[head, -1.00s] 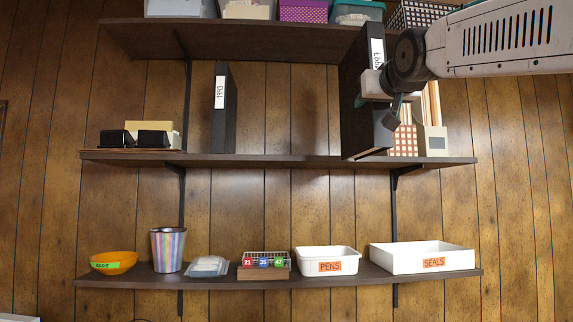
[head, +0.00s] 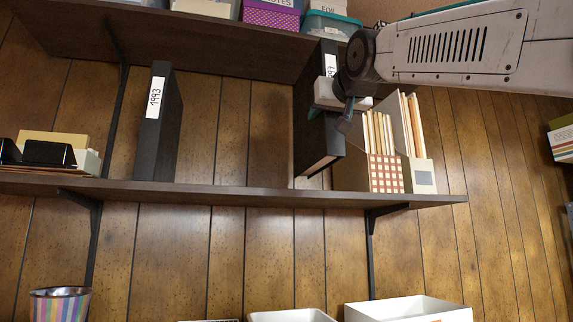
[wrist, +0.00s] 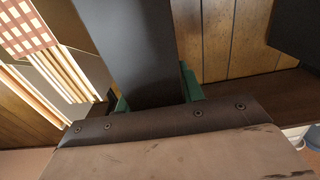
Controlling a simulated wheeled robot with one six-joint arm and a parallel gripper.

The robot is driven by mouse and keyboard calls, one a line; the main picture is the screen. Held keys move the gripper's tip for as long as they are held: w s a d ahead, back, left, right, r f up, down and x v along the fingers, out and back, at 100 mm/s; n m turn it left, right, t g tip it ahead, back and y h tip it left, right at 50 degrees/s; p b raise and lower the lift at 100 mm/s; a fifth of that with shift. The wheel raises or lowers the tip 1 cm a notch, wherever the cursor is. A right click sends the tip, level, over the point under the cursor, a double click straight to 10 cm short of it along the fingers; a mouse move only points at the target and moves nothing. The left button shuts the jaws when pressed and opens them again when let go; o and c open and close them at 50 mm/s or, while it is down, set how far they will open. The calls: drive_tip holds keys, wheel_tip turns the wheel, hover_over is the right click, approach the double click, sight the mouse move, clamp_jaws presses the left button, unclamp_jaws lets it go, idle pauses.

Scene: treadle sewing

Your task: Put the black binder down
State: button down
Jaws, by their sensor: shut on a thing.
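A black binder (head: 312,150) with a white spine label hangs upright, slightly tilted, in my gripper (head: 338,100). My gripper is shut on its spine side. The binder's lower end appears a little above the middle shelf (head: 240,192), left of the file holders; whether it touches cannot be told. In the wrist view the binder (wrist: 130,50) runs up between the green fingers (wrist: 155,100). Another black binder (head: 158,130), labelled 1993, stands on the shelf to the left, with bare shelf between the two.
A checkered file holder (head: 385,172) and a beige one (head: 422,175) stand close right of the held binder. An upper shelf (head: 220,40) with boxes is overhead. Black trays (head: 48,153) sit at far left. White bins (head: 408,308) are below.

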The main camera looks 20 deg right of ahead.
drive_tip(key=shift+w+a+f, duration=0.15)
drive_tip(key=shift+w+f, duration=0.6)
drive_tip(key=shift+w, duration=1.2)
drive_tip(key=shift+w+a+f, duration=0.15)
drive_tip(key=shift+w+f, duration=0.55)
drive_tip(key=shift+w, duration=1.25)
drive_tip(key=shift+w+a+f, duration=0.15)
drive_tip(key=shift+w+f, duration=0.6)
drive_tip(key=shift+w, duration=1.2)
drive_tip(key=shift+f, duration=0.1)
drive_tip(key=c, duration=0.9)
unclamp_jaws()
drive_tip(key=shift+f, duration=0.15)
drive_tip(key=shift+r, duration=0.2)
hover_over(324, 161)
drive_tip(key=shift+w+d+f, duration=0.1)
